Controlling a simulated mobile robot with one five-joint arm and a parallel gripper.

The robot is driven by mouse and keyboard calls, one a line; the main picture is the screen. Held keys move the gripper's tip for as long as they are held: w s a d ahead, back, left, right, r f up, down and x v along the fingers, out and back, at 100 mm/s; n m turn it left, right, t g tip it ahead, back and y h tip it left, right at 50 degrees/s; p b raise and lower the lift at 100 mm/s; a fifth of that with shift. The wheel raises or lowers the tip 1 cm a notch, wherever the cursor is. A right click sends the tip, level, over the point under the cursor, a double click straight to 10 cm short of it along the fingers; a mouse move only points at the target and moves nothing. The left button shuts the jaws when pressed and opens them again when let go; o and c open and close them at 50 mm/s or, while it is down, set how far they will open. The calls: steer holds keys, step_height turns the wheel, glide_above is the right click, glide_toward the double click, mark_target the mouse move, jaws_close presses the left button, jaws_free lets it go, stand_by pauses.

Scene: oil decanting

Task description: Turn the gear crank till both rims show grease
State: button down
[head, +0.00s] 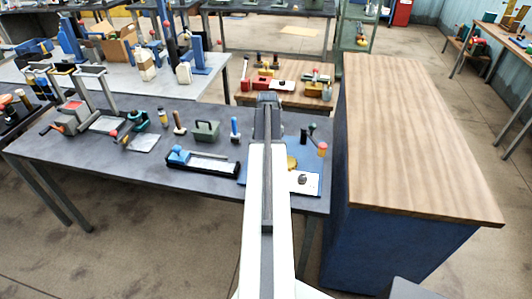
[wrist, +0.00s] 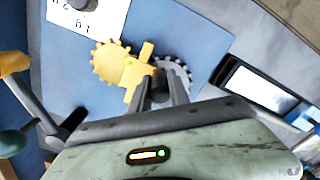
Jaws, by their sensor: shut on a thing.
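The yellow gear (wrist: 110,62) lies on a blue board (wrist: 62,72) in the wrist view. A grey toothed gear (wrist: 176,70) is to its right, partly hidden by my fingers. A yellow piece (wrist: 136,72) sits between the gears. My gripper (wrist: 160,84) is shut on a dark round grip (wrist: 160,90), apparently the crank handle, beside the yellow piece. I cannot make out grease on either rim. In the head view part of the yellow gear (head: 292,163) shows right of my arm, which hides the grey gear and my fingertips.
A white card with a dark dial (wrist: 88,14) lies on the board. A post with an orange-yellow top (head: 322,149) stands close to the right. A blue-handled tool on a tray (head: 205,163) lies left. A wooden-topped cabinet (head: 415,140) stands right of the grey table.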

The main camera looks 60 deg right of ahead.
steer(key=n, duration=0.2)
steer(key=d+n, duration=0.1)
steer(key=n, duration=0.2)
steer(key=shift+s+d+n, duration=0.15)
steer(key=shift+d+n, duration=0.4)
steer(key=shift+n, duration=0.9)
steer(key=shift+d+n, duration=0.25)
steer(key=shift+n, duration=0.9)
steer(key=c, duration=1.2)
jaws_free()
steer(key=shift+c, duration=0.2)
